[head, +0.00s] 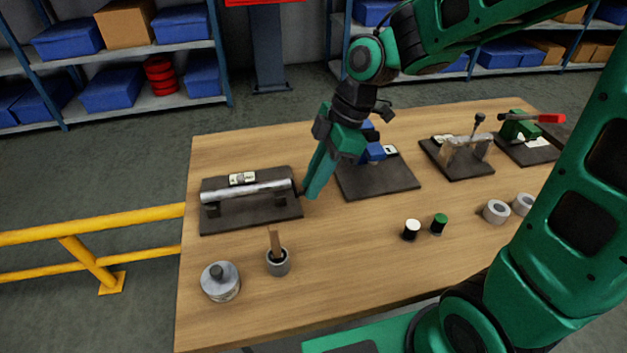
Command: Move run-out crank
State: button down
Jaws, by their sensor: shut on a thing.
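A run-out fixture stands at the left of the table. It has a dark base plate (251,222) and a silver shaft (246,192) lying across two supports, with a small white label behind it. The run-out crank (298,188) is a small dark part at the shaft's right end, mostly hidden by my gripper. My gripper (307,194) reaches down from the upper right and is shut on the crank. Its fingertips are small in view, and the crank's exact angle cannot be told.
Right of my gripper, a dark plate (385,180) carries a blue device. Farther right are a metal fixture (467,150) and a green vise (520,125) with a red handle. In front stand a brush pot (278,263), a lidded metal pot (220,282) and small cylinders (411,230).

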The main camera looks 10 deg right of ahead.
jog(key=w+g, duration=0.1)
jog(key=r+g, duration=0.1)
jog(key=shift+w+m+g, duration=0.4)
jog(key=shift+w+r+m+g+y, duration=0.15)
jog(key=shift+w+m+g, duration=0.4)
jog(key=shift+g, duration=0.9)
jog(key=shift+w+r+m+g+y, duration=0.1)
jog(key=shift+w+g+y, duration=0.1)
jog(key=shift+w+g, duration=0.95)
jog(key=shift+w+r+m+g+y, duration=0.15)
jog(key=shift+w+m+g, duration=0.2)
jog(key=shift+g, duration=1.45)
jog(key=shift+w+f+g, duration=0.2)
jog(key=shift+f+g, duration=0.05)
jog(key=shift+g, duration=0.25)
jog(key=shift+d, duration=0.1)
jog(key=c, duration=1.7)
grip_release()
jog(key=shift+o, duration=0.2)
jog(key=shift+r, duration=0.1)
